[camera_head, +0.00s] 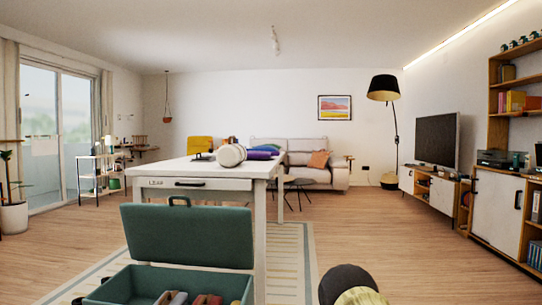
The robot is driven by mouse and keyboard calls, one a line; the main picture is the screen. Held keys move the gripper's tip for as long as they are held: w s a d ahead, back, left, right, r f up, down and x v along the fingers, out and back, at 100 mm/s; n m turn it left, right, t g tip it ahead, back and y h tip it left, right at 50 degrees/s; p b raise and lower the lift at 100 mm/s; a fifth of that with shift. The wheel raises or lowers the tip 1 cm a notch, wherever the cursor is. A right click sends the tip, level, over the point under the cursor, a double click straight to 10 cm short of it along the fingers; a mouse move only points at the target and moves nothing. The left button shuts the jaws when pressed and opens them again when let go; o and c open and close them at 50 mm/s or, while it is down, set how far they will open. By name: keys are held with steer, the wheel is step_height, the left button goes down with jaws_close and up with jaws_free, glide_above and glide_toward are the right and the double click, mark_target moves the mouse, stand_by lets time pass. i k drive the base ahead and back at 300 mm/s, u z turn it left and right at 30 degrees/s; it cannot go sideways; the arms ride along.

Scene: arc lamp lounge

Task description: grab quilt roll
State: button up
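A whitish rolled bundle (231,155), which looks like the quilt roll, lies on the white table (180,170) near its right end. Its pale round end faces me, with a greyish part at its left. A purple folded or rolled cloth (262,154) lies close to its right, with a green item behind. I cannot tell whether they touch the roll. My gripper is not in view.
An open green case (188,235) with its lid up stands in front of the table. A dark rounded object (347,280) and a pale yellowish one are at the bottom edge. A sofa (325,172) stands behind. The wooden floor at right (410,240) is clear.

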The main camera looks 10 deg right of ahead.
mark_target(229, 155)
steer(key=u, duration=0.6)
steer(key=i, duration=0.55)
steer(key=u, duration=0.7)
steer(key=i, duration=0.8)
steer(key=z, duration=0.45)
steer(key=i, duration=0.7)
steer(key=z, duration=0.95)
steer(key=i, duration=0.3)
steer(key=z, duration=0.4)
